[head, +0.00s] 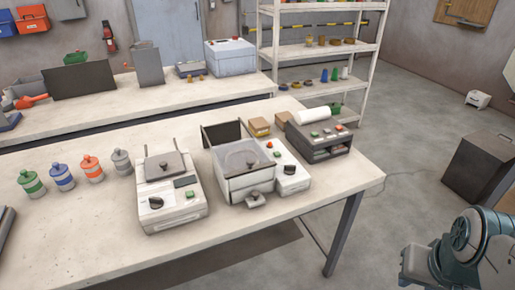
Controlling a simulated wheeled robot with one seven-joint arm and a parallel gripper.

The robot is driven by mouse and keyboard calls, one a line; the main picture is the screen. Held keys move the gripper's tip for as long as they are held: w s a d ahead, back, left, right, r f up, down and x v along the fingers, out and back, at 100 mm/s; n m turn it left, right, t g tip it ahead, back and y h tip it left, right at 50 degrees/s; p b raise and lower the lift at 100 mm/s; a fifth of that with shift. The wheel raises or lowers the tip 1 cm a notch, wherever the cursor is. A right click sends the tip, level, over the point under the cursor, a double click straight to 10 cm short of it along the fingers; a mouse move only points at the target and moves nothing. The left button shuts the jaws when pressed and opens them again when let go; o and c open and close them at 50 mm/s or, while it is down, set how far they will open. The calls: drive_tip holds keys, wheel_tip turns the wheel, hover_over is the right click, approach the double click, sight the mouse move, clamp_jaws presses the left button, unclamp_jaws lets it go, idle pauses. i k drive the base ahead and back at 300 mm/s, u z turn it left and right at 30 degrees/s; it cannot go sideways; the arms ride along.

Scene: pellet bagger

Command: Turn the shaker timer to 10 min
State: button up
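Two white machines with black knobs stand on the near bench (95,235). The left machine (175,217) has a grey plate and upright posts on top, and a black knob (156,203), a dark display and a green button on its sloped front. The middle machine (292,178) has an open-topped clear-walled box (246,160) at its left, and a green button and a black knob (290,169) on its panel. I cannot tell which knob is the shaker timer; the dial marks are too small to read. My arm shows at the lower right, but its fingertips do not.
A dark machine (322,139) with a white roll stands right of the middle machine. Several lidded jars (62,178) stand at the left. A small grey piece (255,200) sits at the middle machine's front. Open floor lies right of the bench, before a dark cabinet (480,170).

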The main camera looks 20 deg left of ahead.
sight(289, 170)
drive_tip(key=u, duration=0.85)
drive_tip(key=i, duration=0.75)
drive_tip(key=u, duration=0.65)
